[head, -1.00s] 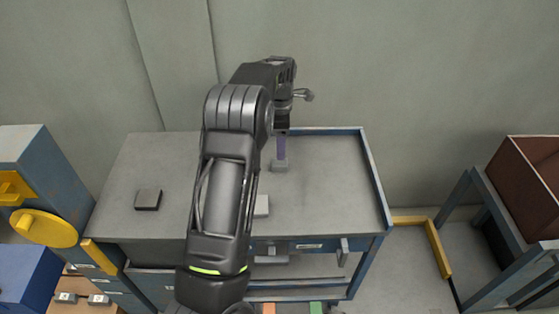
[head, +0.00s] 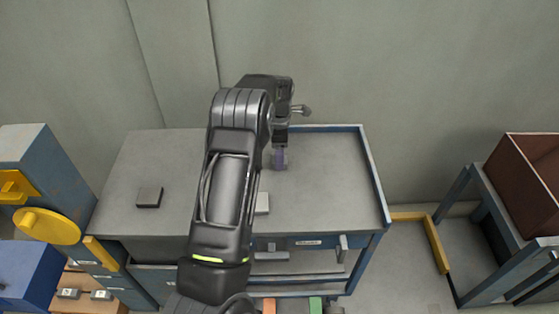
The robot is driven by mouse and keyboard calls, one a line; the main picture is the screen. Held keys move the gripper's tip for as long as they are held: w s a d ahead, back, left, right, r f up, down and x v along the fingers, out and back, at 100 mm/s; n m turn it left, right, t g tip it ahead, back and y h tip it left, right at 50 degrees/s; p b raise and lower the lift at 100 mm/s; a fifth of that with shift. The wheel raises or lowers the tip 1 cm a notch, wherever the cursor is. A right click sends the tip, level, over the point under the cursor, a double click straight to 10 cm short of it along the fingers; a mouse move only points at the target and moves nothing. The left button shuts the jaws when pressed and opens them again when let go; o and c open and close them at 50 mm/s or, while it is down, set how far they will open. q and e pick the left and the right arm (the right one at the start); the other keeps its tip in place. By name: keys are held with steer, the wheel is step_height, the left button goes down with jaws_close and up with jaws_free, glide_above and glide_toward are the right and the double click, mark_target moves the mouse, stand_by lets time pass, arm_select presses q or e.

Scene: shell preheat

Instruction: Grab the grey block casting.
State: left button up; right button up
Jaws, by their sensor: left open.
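A small grey block casting (head: 280,167) lies on the grey top of the workbench, towards the back right. The jaws are open. The fingers hide most of the block, and I cannot tell whether they touch it. My right gripper is not in view.
A dark square block (head: 149,197) lies on the left of the workbench (head: 325,185). A pale block (head: 262,203) is partly hidden behind my left arm. The bench has a raised blue rim at back and right. A brown bin (head: 527,180) stands far right.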

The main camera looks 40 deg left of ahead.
arm_select(q)
steer(key=shift+f, duration=0.95)
jaws_close()
stand_by(0.3)
